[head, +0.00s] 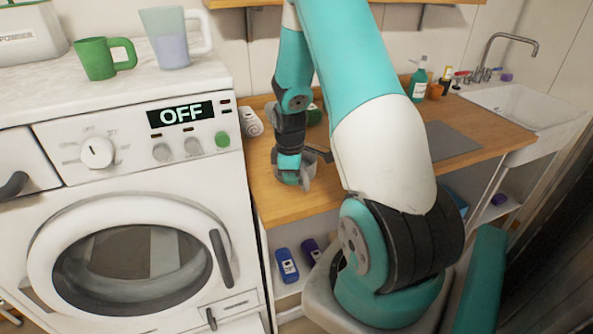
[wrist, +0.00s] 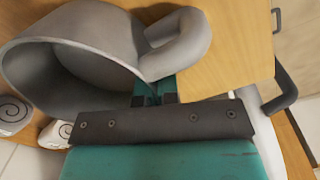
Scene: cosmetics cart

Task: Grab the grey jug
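The grey jug (wrist: 85,60) fills the upper left of the wrist view, with its mouth facing the camera and its thick handle (wrist: 182,48) towards the right. It stands on the wooden counter. In the head view only part of the jug (head: 308,181) shows, below my gripper (head: 290,162). In the wrist view my gripper (wrist: 155,95) is right at the jug, its fingertips close to the base of the handle and partly hidden by it. Whether the fingers are closed on the handle cannot be told.
Rolled white towels (head: 250,122) lie on the counter (head: 268,195) left of the jug. A green object (head: 314,115) is behind my arm. The washing machine (head: 130,215) stands at left, with a green mug (head: 100,58) on top. Bottles and a sink (head: 530,105) are at right.

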